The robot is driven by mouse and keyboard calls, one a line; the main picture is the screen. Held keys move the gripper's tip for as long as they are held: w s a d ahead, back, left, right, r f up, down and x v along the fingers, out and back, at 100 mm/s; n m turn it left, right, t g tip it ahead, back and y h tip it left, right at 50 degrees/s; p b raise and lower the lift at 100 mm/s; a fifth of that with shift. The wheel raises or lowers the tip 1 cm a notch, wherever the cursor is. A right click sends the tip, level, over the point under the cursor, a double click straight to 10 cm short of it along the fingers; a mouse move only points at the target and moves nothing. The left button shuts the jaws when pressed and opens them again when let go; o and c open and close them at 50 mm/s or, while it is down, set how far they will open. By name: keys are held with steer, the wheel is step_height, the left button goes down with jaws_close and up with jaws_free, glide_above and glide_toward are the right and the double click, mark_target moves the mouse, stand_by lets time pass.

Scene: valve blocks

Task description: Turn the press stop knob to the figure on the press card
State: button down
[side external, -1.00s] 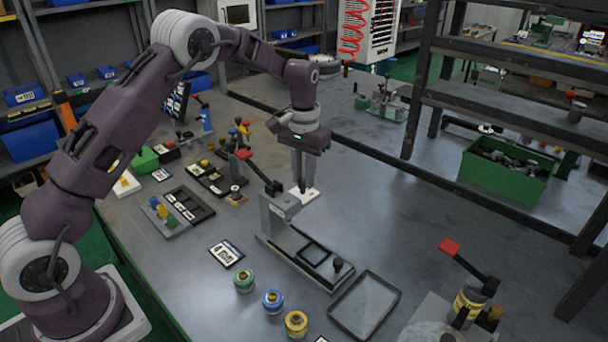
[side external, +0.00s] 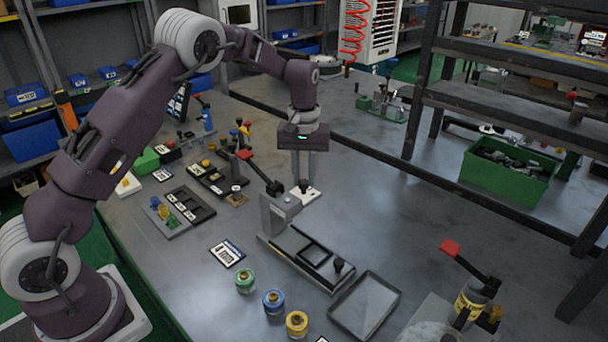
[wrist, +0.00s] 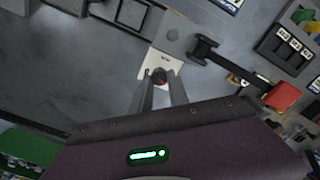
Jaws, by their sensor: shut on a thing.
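The stop knob is small and dark, upright on a white plate (side external: 310,196) behind the grey press (side external: 283,208). In the wrist view the knob (wrist: 158,75) sits between my fingertips, and the white plate (wrist: 172,62) with small dark marks shows around it. My gripper (side external: 303,178) points straight down and is shut on the knob. The marks are too small to read, and my fingers hide part of the plate. A card with dark print (side external: 227,253) lies left of the press; I cannot tell its figure or whether it is the press card.
The press's red-tipped lever (side external: 245,155) rises close to the left of my gripper. An empty grey tray (side external: 365,305) and several coloured round pots (side external: 272,302) stand in front. The table to the right of the knob is clear.

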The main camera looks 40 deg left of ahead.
mark_target(304, 180)
stand_by(0.3)
steer(key=c, duration=1.3)
jaws_free()
steer(key=shift+o, duration=0.2)
step_height(304, 180, up, 7)
steer(key=shift+r, duration=0.1)
steer(key=s+d+r+m+t, duration=0.2)
steer(key=s+r, duration=0.5)
steer(key=s, duration=0.2)
steer(key=s+d+r+m+t, duration=0.1)
steer(key=s+d+r+m, duration=0.1)
steer(key=s+r, duration=0.7)
steer(key=s+d+f+m+t, duration=0.1)
steer(key=s+f, duration=0.1)
steer(key=s, duration=0.6)
steer(key=s+d+f+m+t, duration=0.1)
steer(key=s+f+m, duration=0.1)
steer(key=s, duration=0.7)
steer(key=shift+f+m+t, duration=0.3)
steer(key=shift+f, duration=0.55)
